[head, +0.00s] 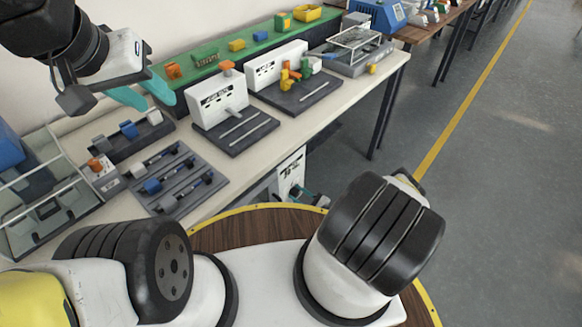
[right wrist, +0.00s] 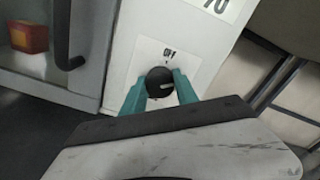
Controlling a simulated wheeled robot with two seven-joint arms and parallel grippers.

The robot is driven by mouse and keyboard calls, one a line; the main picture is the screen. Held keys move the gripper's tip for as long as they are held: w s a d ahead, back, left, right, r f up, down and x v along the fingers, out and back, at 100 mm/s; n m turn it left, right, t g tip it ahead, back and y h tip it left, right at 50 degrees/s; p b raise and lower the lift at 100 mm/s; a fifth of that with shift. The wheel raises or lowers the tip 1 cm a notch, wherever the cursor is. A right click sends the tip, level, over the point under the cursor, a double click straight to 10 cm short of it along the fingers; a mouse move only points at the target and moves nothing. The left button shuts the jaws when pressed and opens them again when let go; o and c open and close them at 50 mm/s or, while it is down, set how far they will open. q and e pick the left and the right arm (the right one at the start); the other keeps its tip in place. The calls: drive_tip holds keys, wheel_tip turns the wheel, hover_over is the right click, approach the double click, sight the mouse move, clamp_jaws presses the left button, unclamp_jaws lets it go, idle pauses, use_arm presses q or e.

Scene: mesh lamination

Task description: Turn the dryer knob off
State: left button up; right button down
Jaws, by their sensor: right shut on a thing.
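The dryer is a white box (head: 291,172) below the bench edge in the head view; its white front panel (right wrist: 208,52) fills the middle of the right wrist view. The round black knob (right wrist: 159,76) sits on a white label with lettering above it that seems to read OFF. A pale pointer mark on the knob points to the right. My right gripper (right wrist: 160,84) has its teal fingers on both sides of the knob, shut on it. My left gripper (head: 160,105) is open and empty above the bench at upper left.
The cream bench (head: 335,98) carries dark fixtures, white machines and a green rack (head: 215,58). A glass-sided box (head: 45,190) stands at the left. In the right wrist view, a dark handle (right wrist: 66,40) is left of the panel. Grey floor at right is open.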

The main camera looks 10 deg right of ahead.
drive_tip(key=n, duration=0.5)
drive_tip(key=shift+n, duration=0.3)
drive_tip(key=n, duration=0.5)
drive_tip(key=shift+n, duration=0.4)
drive_tip(key=c, duration=0.9)
unclamp_jaws()
drive_tip(key=shift+c, duration=0.2)
drive_tip(key=v, duration=0.7)
drive_tip(key=shift+s+d, duration=0.25)
drive_tip(key=shift+s, duration=0.1)
